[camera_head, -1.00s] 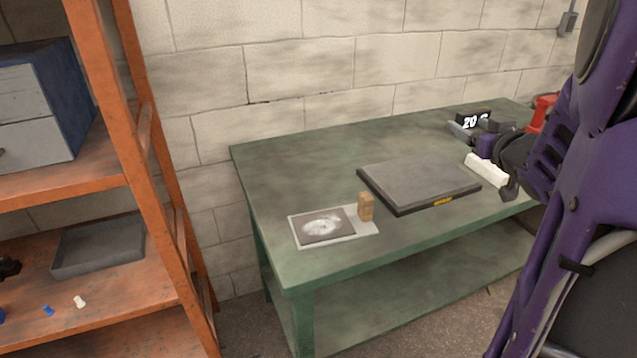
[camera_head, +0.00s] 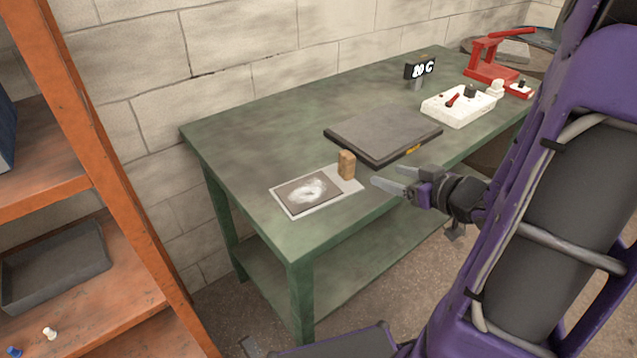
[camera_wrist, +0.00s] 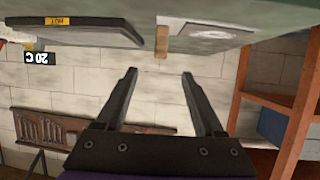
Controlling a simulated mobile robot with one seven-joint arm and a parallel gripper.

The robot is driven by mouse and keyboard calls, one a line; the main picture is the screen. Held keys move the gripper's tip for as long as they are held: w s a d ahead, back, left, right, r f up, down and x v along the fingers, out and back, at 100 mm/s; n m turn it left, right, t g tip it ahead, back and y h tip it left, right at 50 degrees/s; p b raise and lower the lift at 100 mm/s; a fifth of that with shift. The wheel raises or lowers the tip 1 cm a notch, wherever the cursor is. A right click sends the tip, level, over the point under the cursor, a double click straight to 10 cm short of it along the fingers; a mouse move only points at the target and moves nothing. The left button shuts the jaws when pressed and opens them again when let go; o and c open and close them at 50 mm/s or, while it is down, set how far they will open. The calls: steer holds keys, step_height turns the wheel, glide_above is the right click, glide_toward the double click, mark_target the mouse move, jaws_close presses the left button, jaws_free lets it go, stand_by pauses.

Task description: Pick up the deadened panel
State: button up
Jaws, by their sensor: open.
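The panel (camera_head: 317,191) lies flat near the front left of the green bench. It is a light grey plate with a darker grey pad and a whitish smear on it. It also shows at the top of the wrist view (camera_wrist: 207,37), which is upside down. I take it for the deadened panel. A small wooden block (camera_head: 347,165) stands at its right end; I cannot tell if it rests on the plate. My gripper (camera_head: 387,177) is open and empty, to the right of the panel by the bench's front edge. Its two fingers (camera_wrist: 158,73) are spread in the wrist view.
A dark slab (camera_head: 382,132) with a yellow HOT label lies behind the panel. A display reading 20 C (camera_head: 420,69), a white box (camera_head: 458,106) and a red press-like tool (camera_head: 492,65) stand farther right. An orange shelf (camera_head: 100,130) stands left of the bench (camera_head: 260,125).

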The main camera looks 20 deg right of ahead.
mark_target(352, 165)
steer(key=b+x, duration=0.2)
steer(key=x, duration=0.9)
steer(key=shift+w+f+b, duration=0.15)
steer(key=shift+w+b, duration=0.05)
steer(key=shift+b, duration=0.1)
steer(key=x, duration=0.2)
steer(key=b+x, duration=0.1)
steer(key=x, duration=0.1)
steer(key=shift+w+a+f, duration=0.15)
steer(key=shift+a+f, duration=0.15)
steer(key=shift+w, duration=0.35)
jaws_close()
